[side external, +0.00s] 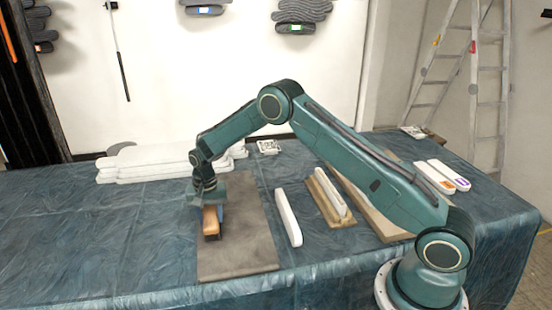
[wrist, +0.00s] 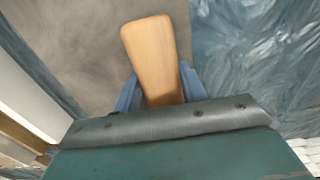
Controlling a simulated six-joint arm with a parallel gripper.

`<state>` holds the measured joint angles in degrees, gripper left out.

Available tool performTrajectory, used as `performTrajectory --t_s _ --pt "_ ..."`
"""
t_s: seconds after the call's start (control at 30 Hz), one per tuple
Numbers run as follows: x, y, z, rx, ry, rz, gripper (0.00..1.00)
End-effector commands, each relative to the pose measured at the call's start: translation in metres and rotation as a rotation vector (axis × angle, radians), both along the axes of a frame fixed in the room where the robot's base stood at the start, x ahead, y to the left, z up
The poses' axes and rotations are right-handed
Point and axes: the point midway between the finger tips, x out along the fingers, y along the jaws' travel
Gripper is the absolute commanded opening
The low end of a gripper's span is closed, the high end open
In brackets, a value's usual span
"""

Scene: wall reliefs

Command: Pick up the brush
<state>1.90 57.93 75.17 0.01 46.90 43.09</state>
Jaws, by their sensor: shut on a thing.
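The brush (side external: 211,222) shows as a light wooden piece at the left part of the brown-grey mat in the side view. Its wooden handle (wrist: 150,50) points away from my gripper in the wrist view. My gripper (side external: 212,205) points down over the mat and is shut on the brush. In the wrist view the blue fingers of my gripper (wrist: 157,95) sit on both sides of the wood. The rest of the brush is hidden under the gripper body. I cannot tell whether the brush touches the mat.
The brown-grey mat (side external: 245,255) lies on a table with a blue plastic cover (side external: 150,250). White slabs (side external: 150,170) are stacked behind to the left. A white bar (side external: 288,217) and a wooden board with a white piece (side external: 329,200) lie to the right. The front left is clear.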

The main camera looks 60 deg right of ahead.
Motion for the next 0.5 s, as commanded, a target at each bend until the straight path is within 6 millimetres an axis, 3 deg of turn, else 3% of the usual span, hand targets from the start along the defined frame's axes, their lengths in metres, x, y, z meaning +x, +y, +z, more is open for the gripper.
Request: performTrajectory --t_s 0.27,0.5 --pt "0.0 0.0 0.004 -0.001 -0.001 0.0 0.17" --pt "0.001 0.0 0.024 0.0 -0.003 0.0 0.17"
